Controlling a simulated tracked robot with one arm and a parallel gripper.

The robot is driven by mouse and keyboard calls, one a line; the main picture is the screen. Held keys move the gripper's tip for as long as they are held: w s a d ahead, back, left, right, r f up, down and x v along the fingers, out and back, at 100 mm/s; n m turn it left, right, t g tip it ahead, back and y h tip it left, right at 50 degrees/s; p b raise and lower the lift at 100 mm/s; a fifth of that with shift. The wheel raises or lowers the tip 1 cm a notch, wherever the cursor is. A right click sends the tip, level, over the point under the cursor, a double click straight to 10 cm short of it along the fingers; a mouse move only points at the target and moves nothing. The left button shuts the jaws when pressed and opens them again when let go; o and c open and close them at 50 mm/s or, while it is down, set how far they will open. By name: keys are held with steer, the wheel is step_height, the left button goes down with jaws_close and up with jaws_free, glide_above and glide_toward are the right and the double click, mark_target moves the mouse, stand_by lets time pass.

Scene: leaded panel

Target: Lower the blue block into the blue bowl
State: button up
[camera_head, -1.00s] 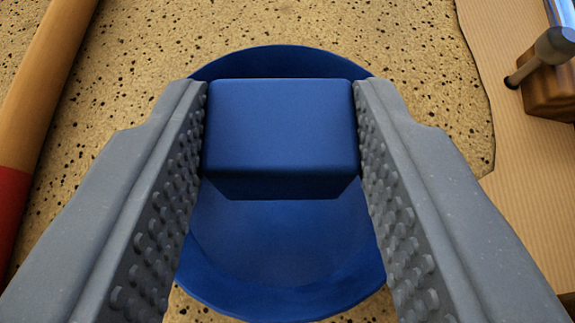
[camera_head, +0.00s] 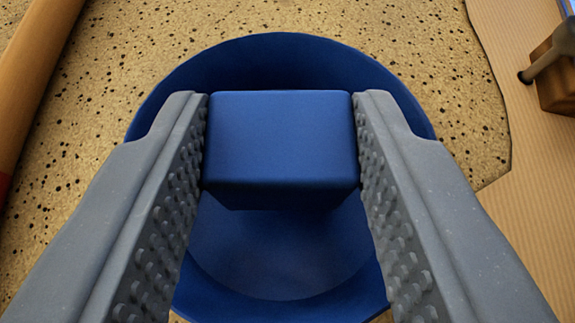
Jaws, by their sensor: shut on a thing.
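The blue block (camera_head: 281,145) is held between the two grey fingers of my gripper (camera_head: 281,140), which is shut on its left and right sides. The blue bowl (camera_head: 285,62) is round and lies beneath the block. Its rim shows beyond the block and also in front of it. The block sits over the inside of the bowl. My fingers hide parts of the bowl's left and right sides. I cannot tell whether the block touches the bowl's bottom.
The bowl stands on a speckled tan surface (camera_head: 440,70). A wooden rod (camera_head: 35,70) lies at the far left. At the right is a ribbed tan sheet (camera_head: 530,190), with a wooden block holding a grey rod (camera_head: 557,80) on it.

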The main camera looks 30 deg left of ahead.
steer(key=shift+f, duration=0.75)
stand_by(0.4)
steer(key=o, duration=1)
steer(key=p+v, duration=0.2)
steer(key=v, duration=1)
steer(key=w+d+r+m+t+h+p, duration=0.15)
steer(key=w+d+r, duration=0.25)
steer(key=d+r, duration=0.6)
steer(key=w+d+r+m+t+h+p, duration=0.1)
steer(key=w+d+r+m+t, duration=0.15)
steer(key=d+r, duration=0.8)
steer(key=s+d+r+m+h, duration=0.1)
steer(key=d+r, duration=0.5)
steer(key=s+d+r+m+h+p, duration=0.1)
steer(key=s+d+r+h, duration=0.1)
steer(key=d+r, duration=0.5)
steer(key=s+d+r+t+h+p, duration=0.1)
steer(key=s+d+r, duration=0.1)
steer(key=d+r, duration=0.4)
steer(key=shift+d+r+m, duration=0.3)
steer(key=shift+r+m, duration=0.1)
steer(key=shift+r, duration=0.1)
